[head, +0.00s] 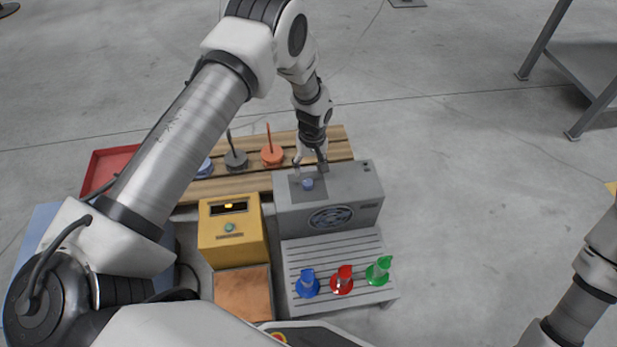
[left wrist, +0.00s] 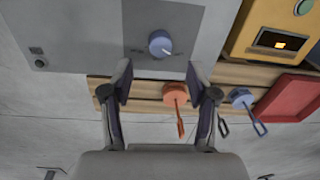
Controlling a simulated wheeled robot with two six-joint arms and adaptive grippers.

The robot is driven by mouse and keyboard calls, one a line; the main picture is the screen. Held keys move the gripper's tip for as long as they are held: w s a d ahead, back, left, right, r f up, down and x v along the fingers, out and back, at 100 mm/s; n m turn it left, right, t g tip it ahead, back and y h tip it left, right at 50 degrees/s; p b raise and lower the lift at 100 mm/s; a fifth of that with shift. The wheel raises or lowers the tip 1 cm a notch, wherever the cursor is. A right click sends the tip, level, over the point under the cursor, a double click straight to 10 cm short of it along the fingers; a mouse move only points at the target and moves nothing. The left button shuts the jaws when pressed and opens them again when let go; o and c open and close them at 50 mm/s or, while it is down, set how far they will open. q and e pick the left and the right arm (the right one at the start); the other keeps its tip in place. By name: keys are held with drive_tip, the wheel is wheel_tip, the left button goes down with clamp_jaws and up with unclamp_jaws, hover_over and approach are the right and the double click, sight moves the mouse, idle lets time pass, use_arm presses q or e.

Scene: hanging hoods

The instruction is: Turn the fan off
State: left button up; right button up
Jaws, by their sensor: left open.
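The fan is a grey box (head: 355,190) with a round dark grille (head: 331,218) on its front. A blue knob (head: 308,184) sits on its top; in the left wrist view the knob (left wrist: 160,44) has a white pointer slanting toward lower right. Small marks beside the knob are too small to read. My left gripper (head: 310,172) is over the fan's top, close to the knob. In the left wrist view its two fingers (left wrist: 159,75) are apart with nothing between them, and the knob lies just beyond the tips. Contact cannot be told. My right gripper is out of frame.
A yellow box (head: 232,250) with a button stands left of the fan. A slatted grey stand (head: 318,250) in front holds blue, red and green pieces. Behind lies a wooden pallet (head: 338,150) with orange and grey hoods, and a red tray (head: 98,172). Open floor lies right.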

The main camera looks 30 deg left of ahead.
sight(310, 182)
use_arm(q)
wheel_tip(310, 182, up, 5)
drive_tip(key=shift+d+f, duration=0.1)
idle(0.4)
